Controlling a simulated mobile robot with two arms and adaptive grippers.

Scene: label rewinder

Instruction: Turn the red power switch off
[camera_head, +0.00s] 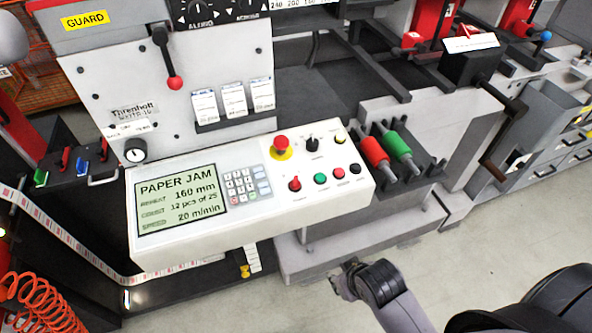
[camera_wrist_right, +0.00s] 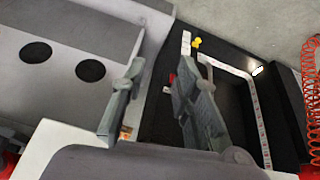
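The red power switch (camera_head: 294,184) is a small red knob at the left of the lower row of controls on the white control panel (camera_head: 215,238). A green button and other small buttons sit to its right. My right gripper (camera_head: 345,280) is in front of and below the panel in the head view, apart from the switch. In the right wrist view, its two fingers (camera_wrist_right: 158,100) stand apart with nothing held between them. The switch cannot be made out in the right wrist view. My left gripper is not in view.
A red emergency stop (camera_head: 281,146) on a yellow base and a black knob (camera_head: 312,143) sit above the switch. The screen (camera_head: 182,201) reads PAPER JAM. Red and green rollers (camera_head: 386,152) stand right of the panel. Open floor (camera_head: 480,235) lies at the lower right.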

